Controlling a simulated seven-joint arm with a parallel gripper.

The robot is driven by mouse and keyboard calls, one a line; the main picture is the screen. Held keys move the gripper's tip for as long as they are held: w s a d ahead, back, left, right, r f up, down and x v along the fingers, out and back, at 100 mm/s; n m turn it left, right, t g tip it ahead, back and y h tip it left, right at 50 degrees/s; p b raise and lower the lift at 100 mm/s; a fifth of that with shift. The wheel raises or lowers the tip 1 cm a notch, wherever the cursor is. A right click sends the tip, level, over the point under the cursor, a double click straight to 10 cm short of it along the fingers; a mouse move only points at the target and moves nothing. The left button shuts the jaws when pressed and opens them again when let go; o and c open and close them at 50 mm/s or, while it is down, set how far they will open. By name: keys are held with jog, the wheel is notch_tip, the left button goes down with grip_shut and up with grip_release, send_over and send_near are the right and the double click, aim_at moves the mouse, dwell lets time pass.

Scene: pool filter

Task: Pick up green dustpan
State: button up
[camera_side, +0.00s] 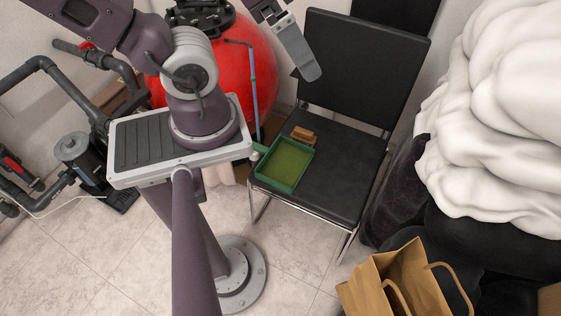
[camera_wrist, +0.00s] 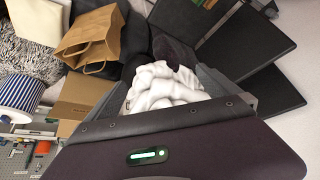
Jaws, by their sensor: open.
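The green dustpan (camera_side: 285,165) lies flat on the black seat of a chair in the side view, near its left front corner. Its short handle points left, toward the seat's edge. A small green-edged piece at the top edge of the wrist view (camera_wrist: 210,4) looks like part of it, mostly cut off. My gripper (camera_side: 308,74) is at the top of the side view, only partly shown, in front of the chair's backrest and apart from the dustpan. In the wrist view my gripper (camera_wrist: 168,84) has its fingers spread, with nothing held between them.
A small wooden block or brush (camera_side: 303,136) lies just behind the dustpan on the chair (camera_side: 345,165). A red tank (camera_side: 215,75) and a thin blue pole (camera_side: 254,90) stand to the left. A white bundle (camera_side: 495,110) and a paper bag (camera_side: 400,285) are at right.

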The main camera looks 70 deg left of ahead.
jog(key=c, duration=1.1)
jog(key=w+a+f+g+y, duration=0.1)
jog(key=w+a+f+y, duration=0.15)
jog(key=w+a, duration=0.6)
jog(key=w+a+f+g+y, duration=0.1)
jog(key=w+a+f+y, duration=0.15)
jog(key=w+a, duration=0.55)
jog(key=w+a+f+m+g, duration=0.1)
jog(key=w+a+f+m, duration=0.2)
jog(key=a+f, duration=0.85)
jog(key=s+a+f+m+g, duration=0.1)
jog(key=a+f, duration=0.3)
jog(key=f, duration=0.3)
jog(key=s+a+f+m, duration=0.1)
jog(key=a+f, duration=0.3)
jog(key=f, duration=0.3)
jog(key=m+g+h, duration=0.2)
jog(key=m+h, duration=0.2)
jog(key=h, duration=0.1)
send_over(263, 147)
jog(key=f, duration=2.5)
jog(key=shift+w+f, duration=0.1)
jog(key=shift+w, duration=0.2)
jog(key=f, duration=0.7)
jog(key=shift+s+d, duration=0.1)
jog(key=shift+s, duration=0.3)
